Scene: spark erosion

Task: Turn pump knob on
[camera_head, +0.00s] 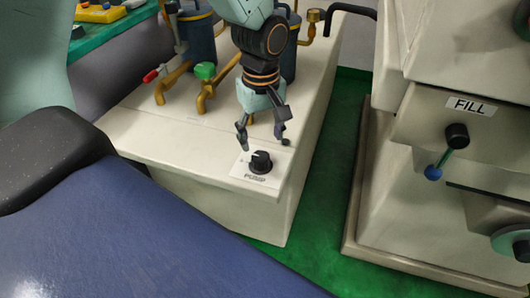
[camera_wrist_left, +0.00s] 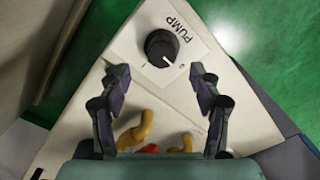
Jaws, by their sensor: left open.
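The pump knob (camera_head: 260,162) is a black round knob on a white plate labelled PUMP (camera_head: 255,177), near the front corner of a cream cabinet top. It also shows in the left wrist view (camera_wrist_left: 161,45), with a white pointer line aimed toward the lower right of that view. My left gripper (camera_head: 264,147) is just above and behind the knob, pointing down, with its fingers spread. In the left wrist view the open fingers (camera_wrist_left: 159,78) stand on either side below the knob, with nothing between them. No contact with the knob shows. My right gripper is not seen.
Behind the gripper are brass pipes (camera_head: 202,98) with a green valve handle (camera_head: 205,71), a red handle (camera_head: 151,76) and dark cylinders. To the right, across a green floor strip (camera_head: 325,185), stands a machine with a FILL knob (camera_head: 457,136) and blue-tipped lever (camera_head: 433,172).

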